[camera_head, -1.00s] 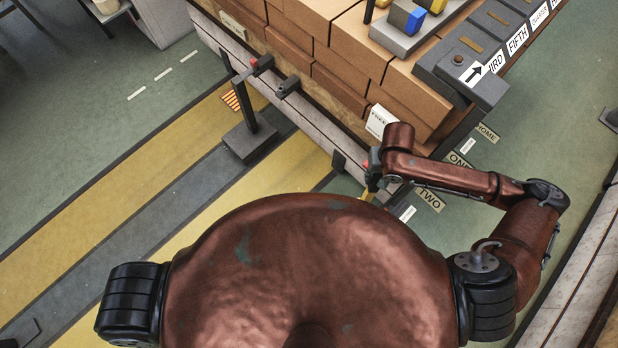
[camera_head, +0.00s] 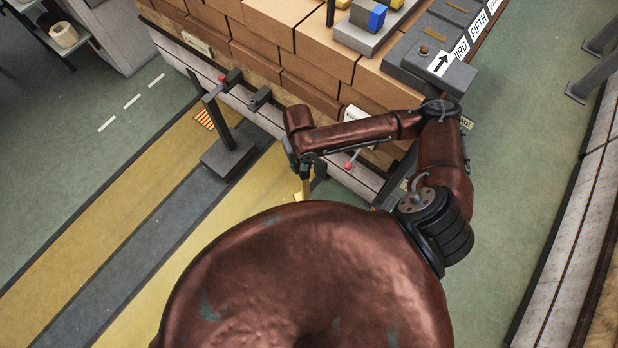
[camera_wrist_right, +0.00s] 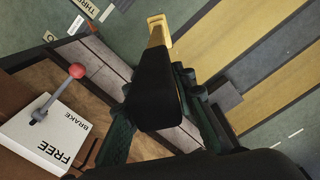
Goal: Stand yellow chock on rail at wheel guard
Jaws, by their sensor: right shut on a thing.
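My right gripper (camera_head: 305,172) hangs beside the pale plank edge in front of the brick stack. It is shut on the yellow chock (camera_head: 303,188), whose yellow part shows below the fingers. In the right wrist view the chock's yellow end (camera_wrist_right: 157,32) sticks out past a dark block between the fingers. A long pale rail-like edge (camera_head: 262,118) runs along the stack's foot and shows as planks in the wrist view (camera_wrist_right: 100,65). A small dark bracket (camera_head: 260,97) on it may be the wheel guard; I cannot tell. My left gripper is out of view.
A dark post on a heavy base (camera_head: 228,158) stands on the floor left of the gripper. A red-knobbed brake lever (camera_head: 349,166) rises close to my right forearm, over a white FREE/BRAKE plate (camera_wrist_right: 45,130). The yellow and grey striped floor is clear at left.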

